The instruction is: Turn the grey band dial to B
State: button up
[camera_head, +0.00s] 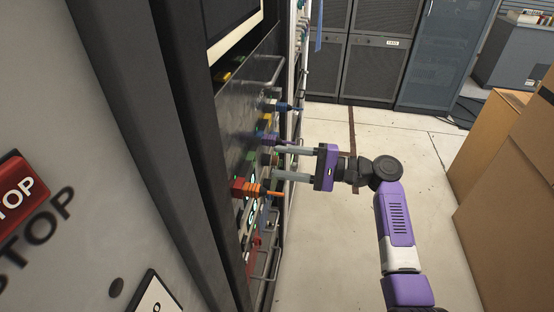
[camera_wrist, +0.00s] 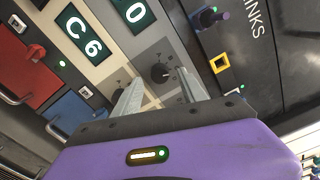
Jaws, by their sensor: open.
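My gripper (camera_head: 277,162) is open, its two fingers pointing at the upright rack panel on the left. In the wrist view the fingers (camera_wrist: 161,78) spread on either side of a round dark dial (camera_wrist: 160,72) on a grey patch of panel; this appears to be the band dial. The dial shows in the gap between the fingers. I cannot tell whether either finger touches it. The letter it points to is too small to read. In the head view the dial is not clearly visible.
Dark plates reading C6 (camera_wrist: 84,34) and 0 (camera_wrist: 134,11) sit near the dial. Cardboard boxes (camera_head: 505,180) stand at the right. The floor between is clear.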

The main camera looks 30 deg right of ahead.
jog(key=shift+x, duration=1.05)
jog(key=shift+c, duration=0.2)
grip_shut()
